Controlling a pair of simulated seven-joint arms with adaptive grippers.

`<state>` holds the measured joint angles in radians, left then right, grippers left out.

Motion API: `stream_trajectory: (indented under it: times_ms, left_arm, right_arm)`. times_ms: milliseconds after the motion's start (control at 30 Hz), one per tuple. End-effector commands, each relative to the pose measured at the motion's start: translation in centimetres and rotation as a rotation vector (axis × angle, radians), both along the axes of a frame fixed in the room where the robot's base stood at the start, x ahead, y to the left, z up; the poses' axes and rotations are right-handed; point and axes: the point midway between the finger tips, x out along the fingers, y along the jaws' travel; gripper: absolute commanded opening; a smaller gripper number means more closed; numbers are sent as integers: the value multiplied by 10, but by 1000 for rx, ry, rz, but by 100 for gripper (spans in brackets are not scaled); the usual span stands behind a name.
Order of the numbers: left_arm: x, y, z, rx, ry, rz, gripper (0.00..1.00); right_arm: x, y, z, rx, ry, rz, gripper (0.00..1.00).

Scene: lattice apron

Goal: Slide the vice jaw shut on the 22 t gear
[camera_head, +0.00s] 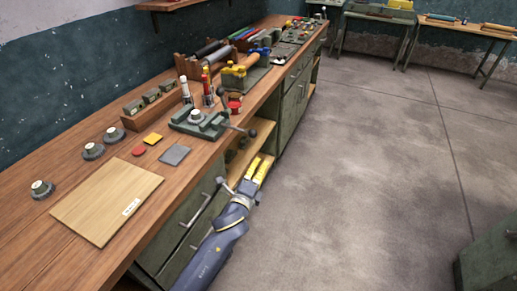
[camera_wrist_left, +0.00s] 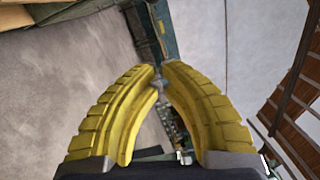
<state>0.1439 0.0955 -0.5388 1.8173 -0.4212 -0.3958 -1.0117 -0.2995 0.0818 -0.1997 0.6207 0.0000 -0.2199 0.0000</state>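A grey-green vice (camera_head: 213,130) stands on the bench near its front edge. Its handle (camera_head: 240,130) reaches out to the right, past the edge. A pale round part, perhaps the gear (camera_head: 197,116), sits at the vice's jaws; its teeth are too small to count, and I cannot tell whether the jaws touch it. My left gripper (camera_head: 262,157) is below and right of the vice, in front of the bench. Its yellow fingers stand apart in the head view and are empty; in the left wrist view (camera_wrist_left: 161,66) their tips look close. My right gripper is not in view.
Similar round parts (camera_head: 93,151) (camera_head: 41,189) stand on the bench at left. A wooden board (camera_head: 107,200), grey plate (camera_head: 175,155), yellow square (camera_head: 153,139) and red disc (camera_head: 138,151) lie nearby. Tools crowd behind the vice. An open shelf (camera_head: 243,160) is beside my left gripper. The floor (camera_head: 350,180) is clear.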

Motion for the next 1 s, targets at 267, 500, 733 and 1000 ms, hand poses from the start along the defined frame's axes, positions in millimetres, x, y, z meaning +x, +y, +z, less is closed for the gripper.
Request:
stream_trajectory:
  times_ms: [267,500,733,1000]
  left_arm:
    - [33,-12,2,3,-1,1,0]
    - [73,-28,4,1,1,0,0]
    - [100,-23,7,5,-1,1,0]
    - [111,-6,10,3,1,1,0]
  right_arm:
    - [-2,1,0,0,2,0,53]
    - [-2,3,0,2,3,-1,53]
    - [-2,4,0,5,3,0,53]
    - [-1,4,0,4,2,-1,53]
